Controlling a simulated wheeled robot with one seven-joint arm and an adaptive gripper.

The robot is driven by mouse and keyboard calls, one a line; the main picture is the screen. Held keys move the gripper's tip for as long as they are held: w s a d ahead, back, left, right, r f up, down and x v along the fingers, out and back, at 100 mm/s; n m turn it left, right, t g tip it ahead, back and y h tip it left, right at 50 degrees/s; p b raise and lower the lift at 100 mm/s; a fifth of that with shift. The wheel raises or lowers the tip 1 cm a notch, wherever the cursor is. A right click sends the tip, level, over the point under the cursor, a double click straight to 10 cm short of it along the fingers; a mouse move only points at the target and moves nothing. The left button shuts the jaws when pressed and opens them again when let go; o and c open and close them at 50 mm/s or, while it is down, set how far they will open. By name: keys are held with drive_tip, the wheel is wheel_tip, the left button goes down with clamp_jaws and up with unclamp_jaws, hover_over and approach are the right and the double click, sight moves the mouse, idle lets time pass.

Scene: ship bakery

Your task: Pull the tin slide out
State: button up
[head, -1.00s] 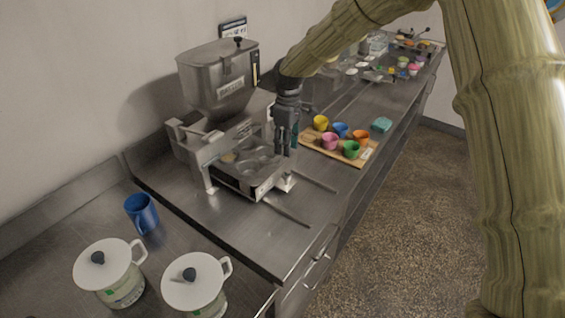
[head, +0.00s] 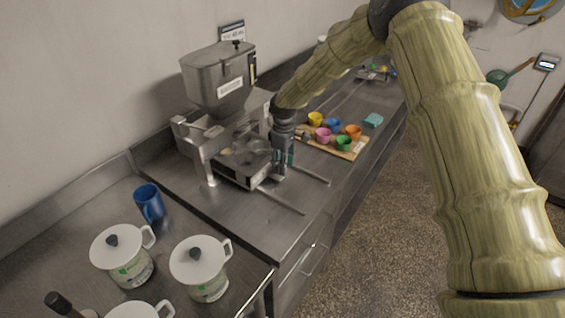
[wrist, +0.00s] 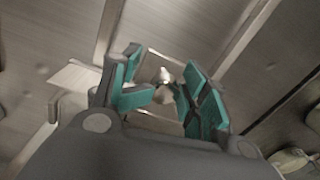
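The tin slide (head: 242,178), a metal tray with round cups, sits low under the steel hopper machine (head: 217,85). Two rails (head: 283,201) run out from it towards the counter's front edge. My gripper (head: 281,170) points down at the slide's right end and hides part of it. In the wrist view, the teal-padded fingers (wrist: 163,90) are apart. A small shiny knob (wrist: 164,74) shows in the gap between them; I cannot tell whether the fingers touch it.
Behind my gripper, a wooden board (head: 353,153) holds several coloured cups, with a teal block (head: 373,120) beyond. A blue mug (head: 149,203) and white lidded pots (head: 201,262) stand at the front left. The counter around the rails is clear.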

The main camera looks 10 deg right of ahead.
drive_tip(key=shift+a, duration=0.1)
drive_tip(key=shift+o, duration=0.4)
drive_tip(key=shift+s, duration=0.1)
drive_tip(key=shift+s+r, duration=0.35)
drive_tip(key=shift+s, duration=0.2)
drive_tip(key=c, duration=0.7)
drive_tip(key=shift+s+r, duration=0.35)
drive_tip(key=shift+s, duration=0.25)
clamp_jaws()
drive_tip(key=shift+w+a+f, duration=0.25)
drive_tip(key=shift+f, duration=0.1)
unclamp_jaws()
drive_tip(key=shift+a+f, duration=0.1)
drive_tip(key=o, duration=0.6)
drive_tip(key=shift+s+d, duration=0.15)
drive_tip(key=shift+d, duration=0.2)
drive_tip(key=shift+w+f, duration=0.35)
drive_tip(key=shift+w, duration=0.2)
drive_tip(key=shift+s+r, duration=0.1)
drive_tip(key=shift+r, duration=0.4)
drive_tip(key=shift+w, duration=0.2)
